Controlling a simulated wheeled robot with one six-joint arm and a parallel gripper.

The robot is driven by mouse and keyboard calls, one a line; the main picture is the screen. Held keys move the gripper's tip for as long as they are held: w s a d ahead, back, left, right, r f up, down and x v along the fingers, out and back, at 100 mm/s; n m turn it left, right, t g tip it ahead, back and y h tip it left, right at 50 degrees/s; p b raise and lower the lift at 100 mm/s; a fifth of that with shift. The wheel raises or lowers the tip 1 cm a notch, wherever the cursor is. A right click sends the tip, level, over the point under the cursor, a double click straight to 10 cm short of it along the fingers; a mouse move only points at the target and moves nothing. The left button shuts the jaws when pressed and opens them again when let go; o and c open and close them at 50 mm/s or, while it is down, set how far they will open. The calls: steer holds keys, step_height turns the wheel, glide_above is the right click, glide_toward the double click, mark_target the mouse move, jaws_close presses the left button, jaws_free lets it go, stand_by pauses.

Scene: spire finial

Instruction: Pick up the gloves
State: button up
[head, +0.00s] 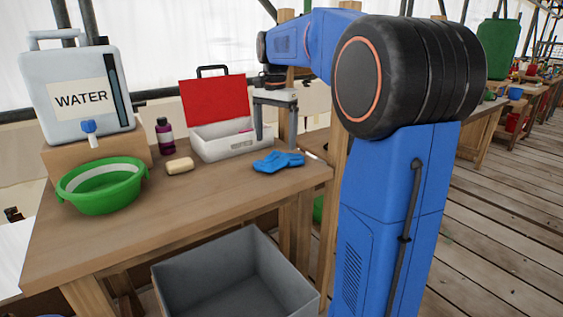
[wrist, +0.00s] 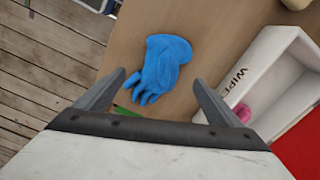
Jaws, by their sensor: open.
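The blue gloves (head: 278,161) lie in a small heap on the wooden table near its right edge, in front of the white box. In the wrist view the gloves (wrist: 160,68) lie on the wood ahead of my fingertips, roughly between them, with fingers pointing back towards me. My gripper (head: 275,132) is above the table near the gloves, pointing down. In the wrist view my gripper (wrist: 158,80) has its two fingers wide apart with nothing held between them.
A white box (head: 222,140) with a raised red lid stands behind the gloves. A soap bar (head: 180,166), a dark bottle (head: 165,136), a green basin (head: 102,186) and a water container (head: 80,90) are to the left. A grey bin (head: 235,280) is below. Bare wood lies before the gloves.

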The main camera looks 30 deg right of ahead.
mark_target(276, 154)
steer(key=shift+d+f, duration=0.1)
steer(key=shift+f, duration=3.45)
steer(key=shift+c, duration=0.7)
steer(key=c, duration=1)
